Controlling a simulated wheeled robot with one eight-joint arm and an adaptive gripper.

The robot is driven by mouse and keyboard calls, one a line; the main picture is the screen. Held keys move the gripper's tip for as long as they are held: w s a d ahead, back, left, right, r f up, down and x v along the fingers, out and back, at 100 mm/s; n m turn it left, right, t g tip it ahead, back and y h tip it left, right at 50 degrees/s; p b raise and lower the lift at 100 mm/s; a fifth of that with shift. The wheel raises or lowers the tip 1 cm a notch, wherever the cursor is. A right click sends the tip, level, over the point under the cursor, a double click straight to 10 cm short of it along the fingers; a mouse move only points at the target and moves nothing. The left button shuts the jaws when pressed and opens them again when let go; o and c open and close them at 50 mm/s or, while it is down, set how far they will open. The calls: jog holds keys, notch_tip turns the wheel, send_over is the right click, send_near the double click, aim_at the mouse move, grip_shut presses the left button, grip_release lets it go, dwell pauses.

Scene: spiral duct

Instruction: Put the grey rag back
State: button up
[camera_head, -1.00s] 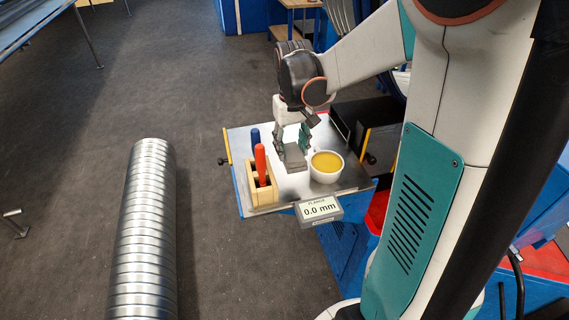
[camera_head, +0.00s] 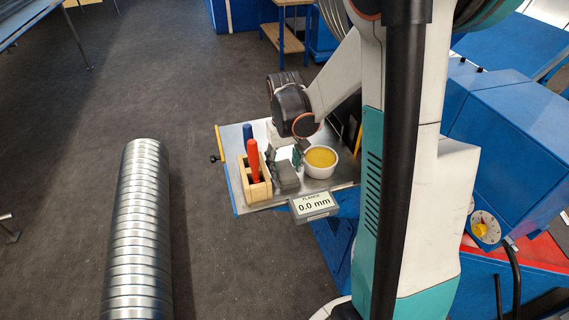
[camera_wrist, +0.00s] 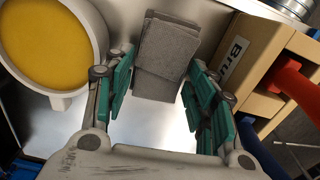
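The grey rag (camera_head: 285,176) is a thick folded dark-grey pad over the metal tray (camera_head: 240,201), between a wooden block and a yellow-filled cup. It also shows in the wrist view (camera_wrist: 165,50), at the top between my fingers. My gripper (camera_head: 285,155) points down at it, one finger on each side. I cannot tell whether the rag's underside touches the tray.
The wooden block (camera_wrist: 240,55) holds a red-handled tool (camera_head: 254,161) and a blue-handled tool (camera_head: 247,132). The white cup (camera_head: 320,170) stands close on the right. A display reading 0.0 mm (camera_head: 313,204) is at the tray's front edge. A ribbed metal duct (camera_head: 138,240) lies left.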

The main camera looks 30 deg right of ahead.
aim_at(285, 168)
notch_tip(285, 168, up, 12)
jog(key=p, duration=0.1)
jog(key=shift+p, duration=0.35)
dwell(1.5)
